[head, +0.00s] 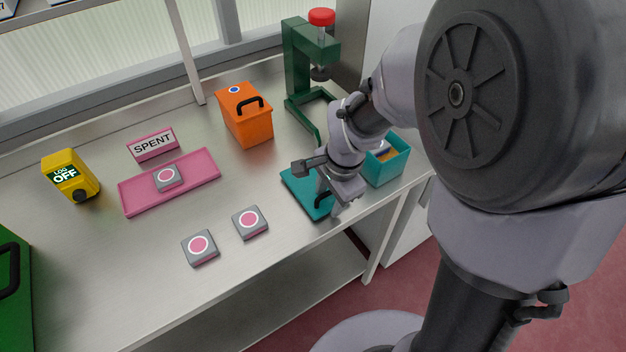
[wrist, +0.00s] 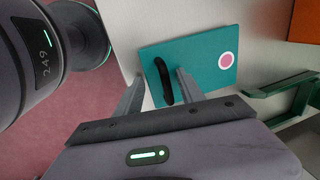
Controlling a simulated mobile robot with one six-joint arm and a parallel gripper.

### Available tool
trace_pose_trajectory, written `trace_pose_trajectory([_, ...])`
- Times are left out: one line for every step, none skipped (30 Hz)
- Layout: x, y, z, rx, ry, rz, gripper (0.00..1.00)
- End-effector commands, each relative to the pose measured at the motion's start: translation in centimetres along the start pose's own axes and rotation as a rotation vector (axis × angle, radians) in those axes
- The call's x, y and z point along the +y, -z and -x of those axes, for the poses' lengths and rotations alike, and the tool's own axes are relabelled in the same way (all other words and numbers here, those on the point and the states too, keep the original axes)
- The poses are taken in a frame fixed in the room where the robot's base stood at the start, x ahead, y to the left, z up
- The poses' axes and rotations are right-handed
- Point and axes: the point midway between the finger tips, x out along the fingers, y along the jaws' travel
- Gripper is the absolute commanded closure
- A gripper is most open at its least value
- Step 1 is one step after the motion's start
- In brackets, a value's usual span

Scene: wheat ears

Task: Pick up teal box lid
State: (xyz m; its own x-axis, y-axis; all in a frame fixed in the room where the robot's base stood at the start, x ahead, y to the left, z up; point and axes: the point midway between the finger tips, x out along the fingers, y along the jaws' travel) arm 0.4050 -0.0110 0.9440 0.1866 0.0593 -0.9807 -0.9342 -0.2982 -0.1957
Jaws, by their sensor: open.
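The teal box lid (head: 302,193) lies flat on the metal bench, beside the open teal box (head: 387,163). In the wrist view the lid (wrist: 205,55) shows a black handle (wrist: 163,80) and a pink disc with a white rim. My gripper (head: 320,180) is over the lid and hides part of it in the head view. In the wrist view my gripper (wrist: 158,88) is open, with one finger on each side of the handle. I cannot tell whether the fingers touch the lid.
A green press (head: 300,55) with a red knob and an orange box (head: 243,115) stand behind. A pink tray (head: 200,172), a SPENT sign (head: 152,146) and a yellow box (head: 70,175) are left. Two grey blocks (head: 250,222) (head: 200,247) lie near the front edge.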

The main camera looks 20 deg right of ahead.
Motion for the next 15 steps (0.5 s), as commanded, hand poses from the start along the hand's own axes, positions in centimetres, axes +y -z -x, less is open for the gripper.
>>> trace_pose_trajectory([0.05,-0.02,-0.01,-0.001,-0.001,0.000,0.68])
trace_pose_trajectory([0.06,-0.02,-0.01,-0.001,-0.002,0.000,0.73])
trace_pose_trajectory([0.06,-0.02,-0.01,-0.001,-0.002,0.000,0.81])
trace_pose_trajectory([0.07,-0.02,-0.02,-0.001,-0.002,0.000,0.87])
trace_pose_trajectory([0.07,-0.02,-0.02,-0.001,-0.002,0.000,0.93])
trace_pose_trajectory([0.07,-0.03,-0.02,-0.001,-0.002,0.000,1.00])
trace_pose_trajectory([0.07,-0.03,-0.02,-0.001,-0.002,0.000,1.00])
trace_pose_trajectory([0.08,-0.03,-0.03,-0.001,-0.002,0.000,1.00])
trace_pose_trajectory([0.08,-0.03,-0.03,-0.001,-0.002,0.000,1.00])
trace_pose_trajectory([0.08,-0.03,-0.03,-0.001,-0.002,0.000,1.00])
trace_pose_trajectory([0.08,-0.03,-0.04,-0.001,-0.002,0.000,1.00])
trace_pose_trajectory([0.09,-0.03,-0.04,-0.001,-0.002,0.000,1.00])
trace_pose_trajectory([0.09,-0.03,-0.04,-0.001,-0.002,0.000,1.00])
trace_pose_trajectory([0.09,-0.03,-0.05,-0.001,-0.002,0.000,1.00])
trace_pose_trajectory([0.08,-0.03,-0.04,-0.001,-0.002,0.000,1.00])
